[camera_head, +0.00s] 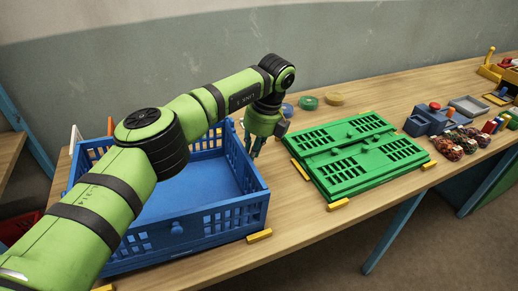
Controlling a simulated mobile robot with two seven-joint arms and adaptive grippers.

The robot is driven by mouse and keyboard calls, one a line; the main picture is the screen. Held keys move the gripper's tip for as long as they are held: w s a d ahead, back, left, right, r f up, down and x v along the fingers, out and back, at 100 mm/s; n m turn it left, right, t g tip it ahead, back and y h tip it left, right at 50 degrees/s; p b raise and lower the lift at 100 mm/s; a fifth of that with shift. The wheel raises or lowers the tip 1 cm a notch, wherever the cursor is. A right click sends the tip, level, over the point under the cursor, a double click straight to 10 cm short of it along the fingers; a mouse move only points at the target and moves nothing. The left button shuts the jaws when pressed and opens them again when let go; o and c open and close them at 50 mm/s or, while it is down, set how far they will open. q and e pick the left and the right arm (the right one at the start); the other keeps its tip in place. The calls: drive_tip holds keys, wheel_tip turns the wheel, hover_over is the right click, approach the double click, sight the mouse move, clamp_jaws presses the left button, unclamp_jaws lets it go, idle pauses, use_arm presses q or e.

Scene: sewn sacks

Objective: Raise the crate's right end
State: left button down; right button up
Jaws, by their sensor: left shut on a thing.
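The blue crate (205,222) stands on the wooden table at the left, open at the top, with slotted walls and a plain blue floor (190,188). Its front wall stands upright, and its right end wall (243,165) also stands up, at most slightly tilted. My left gripper (255,150) points down at the far part of that right end and is shut on it. The fingertips are small and dark, so the exact contact is hard to see. My left arm hides much of the crate's left side. My right gripper is not in view.
A flat green folded crate (352,166) lies right of the blue one, with yellow blocks (260,236) at the corners. Small coloured discs (308,102) lie behind it. A blue toolbox-like item (430,120), bags (448,149) and trays stand farther right. A wall closes the back.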

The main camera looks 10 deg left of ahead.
use_arm(q)
drive_tip(key=shift+s+d+f+g+y, duration=0.1)
drive_tip(key=shift+f+g+y, duration=0.1)
drive_tip(key=shift+f, duration=0.25)
drive_tip(key=shift+s+f+g+y, duration=0.1)
drive_tip(key=shift+f+g, duration=0.1)
drive_tip(key=shift+f, duration=0.25)
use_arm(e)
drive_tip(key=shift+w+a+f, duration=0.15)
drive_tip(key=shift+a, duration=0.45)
use_arm(q)
drive_tip(key=c, duration=1.2)
unclamp_jaws()
drive_tip(key=shift+s, duration=0.1)
drive_tip(key=shift+w+a+f, duration=0.1)
drive_tip(key=shift+w+a, duration=0.15)
drive_tip(key=shift+w, duration=0.3)
drive_tip(key=shift+v, duration=3.7)
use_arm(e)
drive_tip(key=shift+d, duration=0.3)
